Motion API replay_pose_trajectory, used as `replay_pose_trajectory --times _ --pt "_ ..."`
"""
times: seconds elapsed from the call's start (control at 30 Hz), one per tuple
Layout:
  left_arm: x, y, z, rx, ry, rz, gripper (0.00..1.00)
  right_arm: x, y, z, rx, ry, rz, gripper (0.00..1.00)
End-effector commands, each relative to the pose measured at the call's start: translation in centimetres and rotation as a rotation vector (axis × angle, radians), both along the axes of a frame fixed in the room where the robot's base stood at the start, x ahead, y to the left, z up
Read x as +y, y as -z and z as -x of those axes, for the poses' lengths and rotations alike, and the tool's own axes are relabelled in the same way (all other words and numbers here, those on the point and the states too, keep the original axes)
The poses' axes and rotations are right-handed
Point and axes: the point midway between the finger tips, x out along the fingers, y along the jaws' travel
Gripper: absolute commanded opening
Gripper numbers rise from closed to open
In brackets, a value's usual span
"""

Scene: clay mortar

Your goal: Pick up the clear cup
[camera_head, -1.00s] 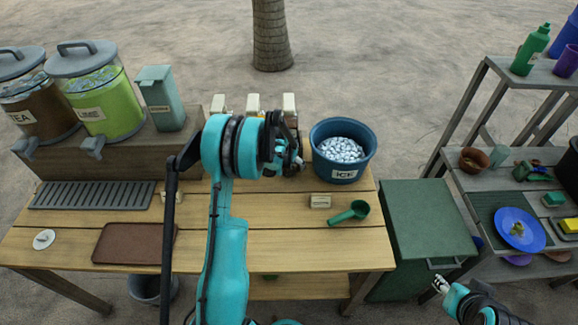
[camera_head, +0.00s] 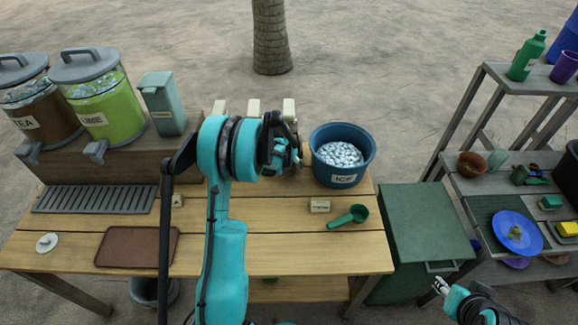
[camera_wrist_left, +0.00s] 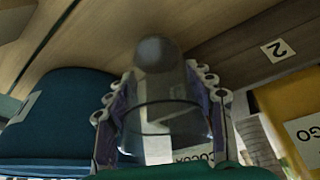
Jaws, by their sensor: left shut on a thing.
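The clear cup (camera_wrist_left: 165,95) shows in the left wrist view as a see-through cylinder between my two fingers. My left gripper (camera_head: 292,152) is shut on it, a finger on each side. In the head view the gripper is above the back of the wooden table, just left of the ice bucket, and its wrist mostly hides the cup. I cannot tell whether the cup touches the table. My right gripper (camera_head: 441,286) is at the lower right, in front of the green box; its fingers are too small to read.
The blue ice bucket (camera_head: 343,176) stands close to the right of my left gripper; a green scoop (camera_head: 350,216) lies in front. Tea (camera_head: 38,108) and lime dispensers (camera_head: 104,103) stand at the left. A brown tray (camera_head: 137,247) lies on the front left. The green box (camera_head: 425,222) stands right of the table.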

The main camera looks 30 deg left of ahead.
Motion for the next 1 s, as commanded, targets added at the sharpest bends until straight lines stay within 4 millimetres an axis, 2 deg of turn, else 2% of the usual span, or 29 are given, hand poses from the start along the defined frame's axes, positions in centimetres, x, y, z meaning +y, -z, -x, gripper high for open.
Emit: replay_pose_trajectory --times 0.03,0.23,0.47,0.7,0.8,1.0 --pt "0.0 -1.2 0.0 0.000 0.000 0.000 0.20 0.0 -0.7 0.0 0.000 0.000 0.000 0.40" --pt "0.0 -4.7 0.0 0.000 0.000 0.000 0.20 0.0 -2.0 0.0 0.000 0.000 0.000 0.40" --pt "-2.9 -4.3 4.7 0.000 0.000 0.000 0.20 0.0 -2.6 0.0 0.000 0.000 0.000 0.40" --pt "-6.8 -4.2 11.0 0.000 0.002 -0.001 0.20 0.0 -3.6 0.0 0.000 0.000 0.000 0.40" --pt "-8.1 -4.2 13.1 0.000 0.002 0.000 0.20 0.0 -3.8 0.0 0.000 0.000 0.000 0.40" --pt "-9.7 -4.1 15.8 0.000 0.002 0.000 0.20 0.0 -4.0 0.0 0.000 0.000 0.000 0.40"
